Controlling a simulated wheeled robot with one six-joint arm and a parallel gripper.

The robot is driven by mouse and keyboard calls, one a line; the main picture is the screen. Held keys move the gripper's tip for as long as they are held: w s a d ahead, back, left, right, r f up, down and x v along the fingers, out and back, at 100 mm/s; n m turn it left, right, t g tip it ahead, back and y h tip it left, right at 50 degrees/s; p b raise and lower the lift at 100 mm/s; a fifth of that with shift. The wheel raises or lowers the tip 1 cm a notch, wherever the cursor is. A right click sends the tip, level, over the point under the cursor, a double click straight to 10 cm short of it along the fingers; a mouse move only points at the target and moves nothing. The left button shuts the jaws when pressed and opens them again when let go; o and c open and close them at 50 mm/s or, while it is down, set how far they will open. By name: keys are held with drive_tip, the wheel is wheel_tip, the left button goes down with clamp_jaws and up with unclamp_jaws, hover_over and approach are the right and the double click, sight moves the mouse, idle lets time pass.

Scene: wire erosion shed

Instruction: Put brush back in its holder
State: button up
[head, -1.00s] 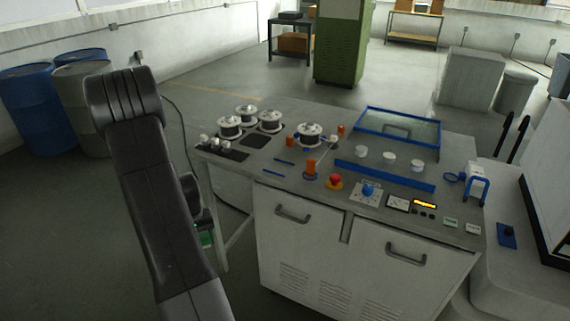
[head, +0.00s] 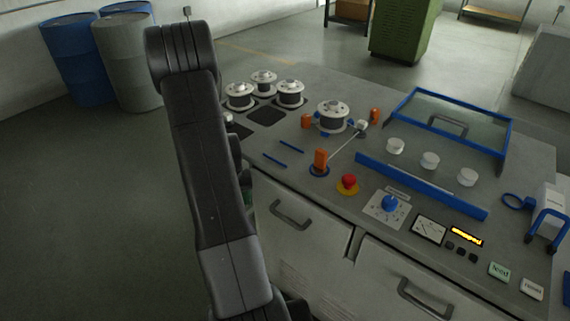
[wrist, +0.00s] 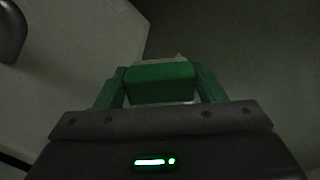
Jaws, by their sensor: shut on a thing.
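In the wrist view my gripper (wrist: 160,98) is shut on a green block with a pale edge, which I take to be the brush (wrist: 160,79). One green finger stands on each side of it. Its bristles cannot be made out. In the head view my dark arm hides most of the gripper, and only a bit of green shows beside it, left of the bench front. The brush holder cannot be told for sure. A blue ring (head: 516,202) and a blue hooped fitting (head: 547,232) are at the right of the bench top.
The grey bench (head: 300,208) carries several wire spools (head: 332,116), a red button (head: 348,183), a blue knob (head: 390,204), white round pieces (head: 429,160) and a blue-framed clear cover (head: 455,115). Barrels (head: 128,62) stand back left. Floor left of my arm is clear.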

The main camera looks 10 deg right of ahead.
drive_tip(key=s+d+r+n, duration=0.2)
drive_tip(key=s+d+r, duration=0.1)
drive_tip(key=r, duration=0.5)
drive_tip(key=s+d+r+n, duration=0.3)
drive_tip(key=s+d+r, duration=0.1)
drive_tip(key=r, duration=0.5)
drive_tip(key=s+d+r+n+p, duration=0.1)
drive_tip(key=s+d+r+n, duration=0.1)
drive_tip(key=d+r, duration=0.3)
wheel_tip(320, 180, up, 4)
drive_tip(key=shift+s+d+r+n, duration=0.15)
drive_tip(key=shift+s+d+n, duration=0.2)
drive_tip(key=shift+s, duration=0.35)
